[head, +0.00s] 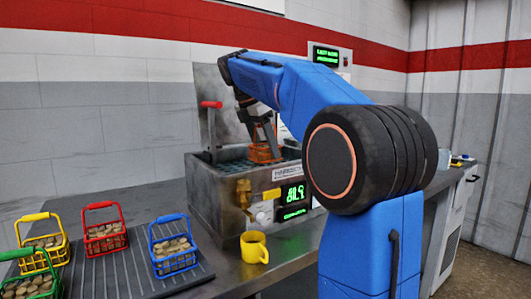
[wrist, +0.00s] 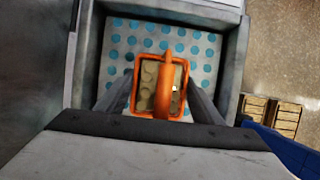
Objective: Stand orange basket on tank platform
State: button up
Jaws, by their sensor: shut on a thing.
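The orange basket (head: 265,153) is at the tank (head: 213,202), over its perforated platform (head: 232,166). It holds several tan round pieces and looks upright. My gripper (head: 264,128) comes down from above and is shut on the basket's handle. In the wrist view the orange basket (wrist: 137,88) sits between my gripper's fingers (wrist: 158,98), with the blue-dotted platform (wrist: 205,45) around it inside the tank walls. I cannot tell whether the basket's bottom touches the platform or hangs just above it.
A yellow basket (head: 42,255), red basket (head: 105,238), blue basket (head: 174,258) and green basket (head: 30,285) stand on a ribbed mat (head: 118,275) at left. A yellow mug (head: 254,247) stands before the tank. A red-handled lever (head: 211,105) rises at the tank's left.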

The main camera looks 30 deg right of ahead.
jog(key=shift+f, duration=0.8)
jog(key=o, duration=1.5)
jog(key=shift+f, duration=0.1)
jog(key=v, duration=1.2)
